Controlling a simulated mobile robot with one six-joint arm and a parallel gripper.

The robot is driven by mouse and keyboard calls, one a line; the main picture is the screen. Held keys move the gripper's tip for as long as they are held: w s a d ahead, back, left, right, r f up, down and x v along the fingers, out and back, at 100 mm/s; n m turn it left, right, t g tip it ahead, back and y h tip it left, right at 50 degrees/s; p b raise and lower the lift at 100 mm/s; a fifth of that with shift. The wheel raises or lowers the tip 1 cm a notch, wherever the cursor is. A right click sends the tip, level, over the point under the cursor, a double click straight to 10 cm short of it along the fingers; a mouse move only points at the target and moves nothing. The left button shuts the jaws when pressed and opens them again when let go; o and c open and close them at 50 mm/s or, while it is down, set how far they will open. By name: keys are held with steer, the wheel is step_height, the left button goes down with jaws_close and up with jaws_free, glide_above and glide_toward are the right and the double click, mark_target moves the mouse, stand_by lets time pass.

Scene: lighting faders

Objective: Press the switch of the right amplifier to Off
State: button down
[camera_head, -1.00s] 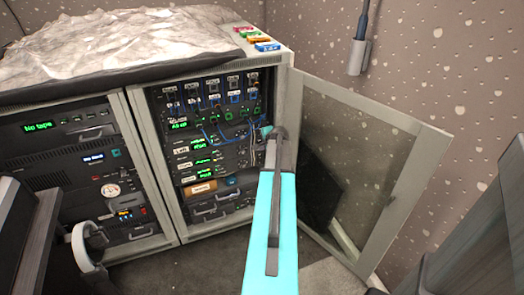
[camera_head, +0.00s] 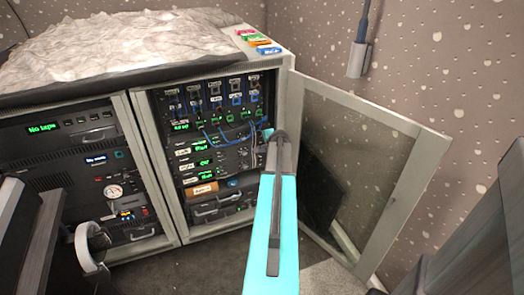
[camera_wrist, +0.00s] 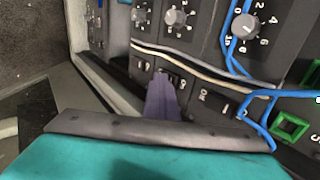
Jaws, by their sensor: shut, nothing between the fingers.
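The open rack cabinet (camera_head: 283,90) holds stacked audio units with blue cables. Three labelled units with green displays (camera_head: 203,161) sit low in it; their labels are too small to read surely, so I cannot tell which is the right amplifier. My gripper (camera_wrist: 162,84) is shut and empty, its purple fingertips against or just before a row of small dark rocker switches. One switch (camera_wrist: 204,101) lies right of the fingertips and another (camera_wrist: 140,66) left of them. The fingertips partly cover a switch between these; contact is unclear. In the head view my arm hides the fingertips.
Blue cables (camera_wrist: 232,62) and a pale cable (camera_wrist: 205,78) run close to the fingers. Numbered knobs (camera_wrist: 175,17) stand above the switches. The open glass door (camera_head: 405,205) is right of my arm. A second rack (camera_head: 70,180) stands at left.

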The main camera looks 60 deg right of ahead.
steer(key=shift+w, duration=0.2)
steer(key=shift+w+d+r+p, duration=0.15)
steer(key=shift+d+r+p, duration=0.05)
steer(key=shift+r+p, duration=0.45)
steer(key=shift+r, duration=0.15)
steer(key=s+a+r, duration=0.6)
steer(key=s, duration=0.3)
steer(key=shift+s+a+r+p, duration=0.25)
steer(key=shift+a+r+p, duration=0.15)
steer(key=shift+w, duration=0.15)
stand_by(0.5)
